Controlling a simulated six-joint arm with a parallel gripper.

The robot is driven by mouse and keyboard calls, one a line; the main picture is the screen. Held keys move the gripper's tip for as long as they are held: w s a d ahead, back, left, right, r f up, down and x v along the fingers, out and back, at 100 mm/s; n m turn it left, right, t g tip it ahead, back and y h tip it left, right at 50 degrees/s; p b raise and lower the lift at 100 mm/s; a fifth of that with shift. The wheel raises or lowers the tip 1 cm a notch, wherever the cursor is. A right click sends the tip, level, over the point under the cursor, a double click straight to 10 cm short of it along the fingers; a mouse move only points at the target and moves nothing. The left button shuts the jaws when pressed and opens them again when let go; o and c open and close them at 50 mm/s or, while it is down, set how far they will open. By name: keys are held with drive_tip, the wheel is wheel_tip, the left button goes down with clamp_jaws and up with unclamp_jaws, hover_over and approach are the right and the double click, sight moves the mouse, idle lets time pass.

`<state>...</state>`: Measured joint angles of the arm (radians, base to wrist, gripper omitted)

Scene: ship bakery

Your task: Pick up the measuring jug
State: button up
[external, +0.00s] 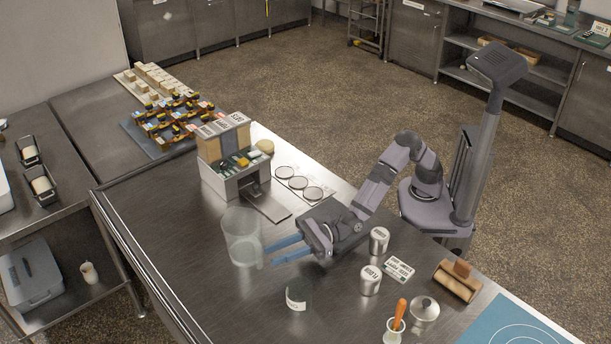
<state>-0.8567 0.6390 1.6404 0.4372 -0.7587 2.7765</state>
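The measuring jug appears to be the tall clear vessel (241,228) standing upright on the steel worktop, left of my gripper. My gripper (271,255) is low over the worktop and points left toward the jug. Its two blue fingers are apart with nothing seen between them. The fingertips are close to the jug's lower right side. I cannot tell whether they touch it. The jug's handle cannot be made out.
A small labelled glass jar (298,294) stands in front of my gripper. Metal canisters (370,281) (379,241) stand to its right. A dispenser box (234,180) and round dishes (298,182) are behind. The worktop left of the jug is clear.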

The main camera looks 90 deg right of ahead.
sight(246, 242)
drive_tip(key=shift+p+x, duration=0.65)
drive_tip(key=shift+x, duration=1.3)
drive_tip(key=shift+d, duration=0.1)
clamp_jaws()
drive_tip(key=shift+r, duration=0.15)
